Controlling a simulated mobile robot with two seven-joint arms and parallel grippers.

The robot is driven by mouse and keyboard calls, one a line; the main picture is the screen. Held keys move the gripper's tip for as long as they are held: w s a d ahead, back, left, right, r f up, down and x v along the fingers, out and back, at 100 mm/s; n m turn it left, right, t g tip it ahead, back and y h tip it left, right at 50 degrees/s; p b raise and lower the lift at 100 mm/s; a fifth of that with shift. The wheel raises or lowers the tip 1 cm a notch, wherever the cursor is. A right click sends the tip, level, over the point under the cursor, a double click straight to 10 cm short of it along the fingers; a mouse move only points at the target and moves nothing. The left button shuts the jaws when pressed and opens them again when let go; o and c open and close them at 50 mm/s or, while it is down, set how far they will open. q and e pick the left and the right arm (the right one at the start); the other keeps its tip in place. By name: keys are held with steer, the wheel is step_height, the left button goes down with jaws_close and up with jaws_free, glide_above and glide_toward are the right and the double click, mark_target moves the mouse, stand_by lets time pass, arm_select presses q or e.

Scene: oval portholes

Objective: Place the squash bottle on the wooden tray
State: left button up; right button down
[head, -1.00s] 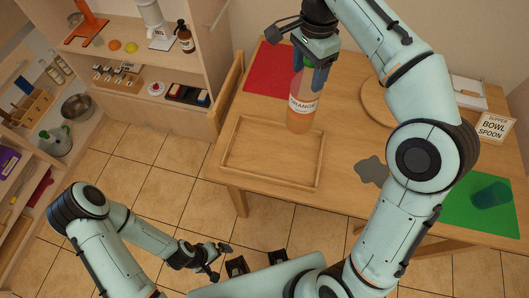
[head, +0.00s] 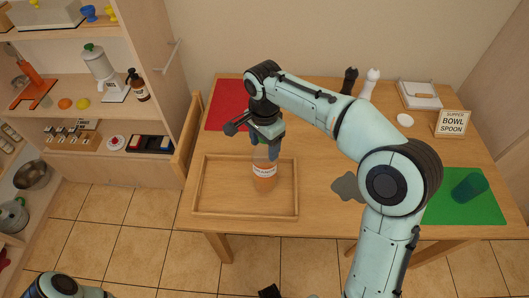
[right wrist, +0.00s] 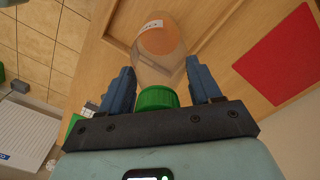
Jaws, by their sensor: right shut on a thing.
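The squash bottle (head: 264,177) is clear with orange drink, a white label and a green cap. It is upright in the head view, over the right half of the wooden tray (head: 196,187). I cannot tell whether its base touches the tray floor. My right gripper (head: 264,150) is shut on the bottle near its top. In the right wrist view the green cap (right wrist: 157,97) sits between the two fingers, with the bottle body (right wrist: 160,45) beyond. My left gripper is out of view; only part of that arm shows at the bottom left.
A red mat (head: 228,106) lies behind the tray. A grey patch (head: 348,187) is to its right. A green mat (head: 440,205) with a teal cup (head: 469,188) is at far right, below a sign (head: 453,123). Dark and white bottle-like objects stand at the back. Shelves (head: 110,125) stand left.

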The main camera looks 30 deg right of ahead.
steer(key=shift+f, duration=1.85)
steer(key=shift+c, duration=1)
jaws_free()
steer(key=shift+b, duration=0.3)
step_height(320, 180, up, 12)
steer(key=p, duration=0.2)
steer(key=shift+p, duration=0.35)
